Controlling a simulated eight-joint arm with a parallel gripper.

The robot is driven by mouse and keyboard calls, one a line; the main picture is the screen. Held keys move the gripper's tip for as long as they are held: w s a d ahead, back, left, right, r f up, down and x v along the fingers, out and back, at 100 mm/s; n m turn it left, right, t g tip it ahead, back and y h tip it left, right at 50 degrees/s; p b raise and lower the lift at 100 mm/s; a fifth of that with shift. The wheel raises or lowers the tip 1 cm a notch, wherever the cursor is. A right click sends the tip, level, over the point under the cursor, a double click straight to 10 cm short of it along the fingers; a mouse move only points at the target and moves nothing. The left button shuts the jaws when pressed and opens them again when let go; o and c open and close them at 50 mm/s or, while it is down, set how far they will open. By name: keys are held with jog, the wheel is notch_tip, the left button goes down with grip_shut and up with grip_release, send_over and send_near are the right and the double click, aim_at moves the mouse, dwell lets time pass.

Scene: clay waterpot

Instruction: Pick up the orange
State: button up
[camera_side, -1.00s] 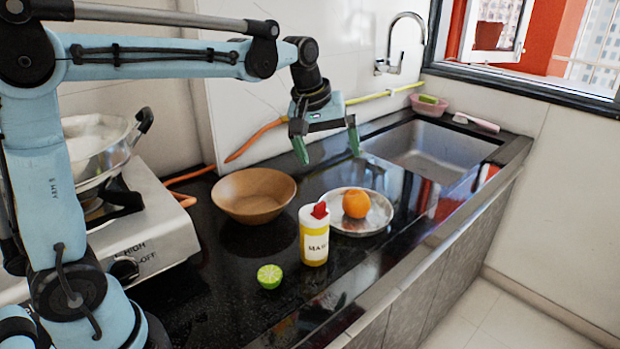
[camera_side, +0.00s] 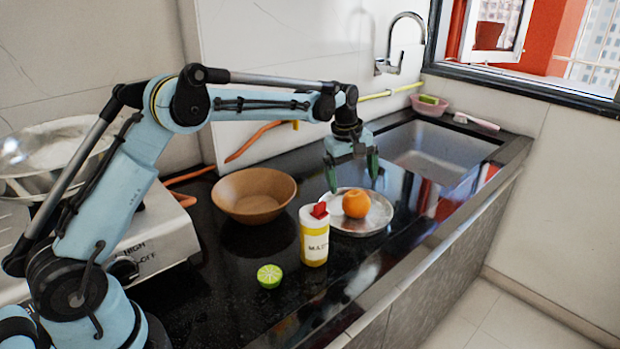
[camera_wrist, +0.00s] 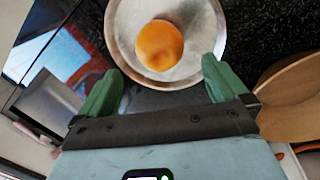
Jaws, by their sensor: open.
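The orange (camera_side: 356,204) sits on a round metal plate (camera_side: 343,223) on the black counter. My gripper (camera_side: 352,182) is open and empty, with its green fingers pointing down just above the orange and the plate's back part. In the wrist view the orange (camera_wrist: 159,45) lies on the plate (camera_wrist: 205,62), ahead of and between the two green fingertips of my gripper (camera_wrist: 157,85). The fingers look apart from the orange.
A brown bowl (camera_side: 254,197) stands left of the plate. A yellow bottle with a red cap (camera_side: 314,240) stands close in front of the plate, and a cut lime (camera_side: 269,276) lies nearby. The sink (camera_side: 440,155) is behind at the right. A stove (camera_side: 150,235) is at the left.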

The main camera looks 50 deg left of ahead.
aim_at(355, 194)
jog(key=shift+w+d+f, duration=0.1)
jog(key=shift+w+f, duration=0.05)
jog(key=shift+f, duration=0.95)
jog(key=shift+w+d+f, duration=0.15)
jog(key=shift+f, duration=1)
jog(key=shift+w+d+f, duration=0.1)
jog(key=shift+w+f, duration=0.05)
jog(key=shift+f, duration=0.95)
jog(key=shift+c, duration=0.3)
jog(key=c, duration=1.1)
jog(key=shift+r, duration=0.1)
